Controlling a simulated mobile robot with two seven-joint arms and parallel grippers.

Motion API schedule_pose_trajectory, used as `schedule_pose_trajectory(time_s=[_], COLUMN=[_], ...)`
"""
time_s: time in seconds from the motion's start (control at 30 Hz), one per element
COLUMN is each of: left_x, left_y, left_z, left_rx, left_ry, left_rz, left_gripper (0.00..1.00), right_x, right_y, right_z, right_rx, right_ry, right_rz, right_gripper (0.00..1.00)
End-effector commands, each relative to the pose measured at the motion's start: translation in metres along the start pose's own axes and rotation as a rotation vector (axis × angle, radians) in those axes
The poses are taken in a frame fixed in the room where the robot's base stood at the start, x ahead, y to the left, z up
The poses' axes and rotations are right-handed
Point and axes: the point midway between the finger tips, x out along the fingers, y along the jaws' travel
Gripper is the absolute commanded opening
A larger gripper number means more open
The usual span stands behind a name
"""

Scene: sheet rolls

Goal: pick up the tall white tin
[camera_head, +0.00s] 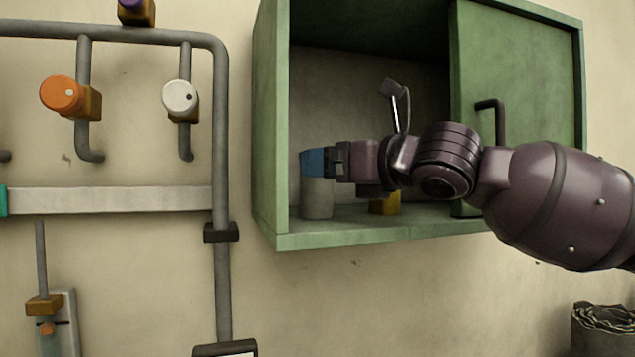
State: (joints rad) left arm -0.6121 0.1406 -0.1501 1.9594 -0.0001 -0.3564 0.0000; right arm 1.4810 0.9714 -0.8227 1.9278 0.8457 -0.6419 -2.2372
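A pale grey-white tin (318,203) stands upright on the floor of the green cabinet, near its left wall. My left gripper is not in view.
The green cabinet (272,140) is open on its left, with a sliding door with a dark handle (492,106) on its right. A yellow block (387,205) sits under my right wrist. Pipes with an orange knob (61,94) and a white knob (179,97) line the left wall.

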Motion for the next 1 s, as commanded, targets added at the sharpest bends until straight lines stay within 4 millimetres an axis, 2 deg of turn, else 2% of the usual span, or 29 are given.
schedule_pose_trajectory(time_s=[0.1, 0.3, 0.6, 1.0], left_x=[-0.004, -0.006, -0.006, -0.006], left_y=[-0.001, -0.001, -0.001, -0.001], left_z=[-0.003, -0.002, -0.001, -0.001], left_rx=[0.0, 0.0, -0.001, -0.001], left_ry=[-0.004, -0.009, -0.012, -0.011], left_rz=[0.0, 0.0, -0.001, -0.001], left_gripper=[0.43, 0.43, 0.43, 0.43], right_x=[0.016, 0.034, 0.037, 0.036], right_y=[0.002, 0.001, 0.001, 0.001], right_z=[0.001, 0.001, 0.0, 0.0], right_rx=[0.005, 0.003, 0.002, 0.001], right_ry=[0.002, 0.001, 0.001, 0.001], right_rz=[0.003, 0.0, 0.0, 0.0], right_gripper=[0.88, 0.88, 0.88, 0.27])
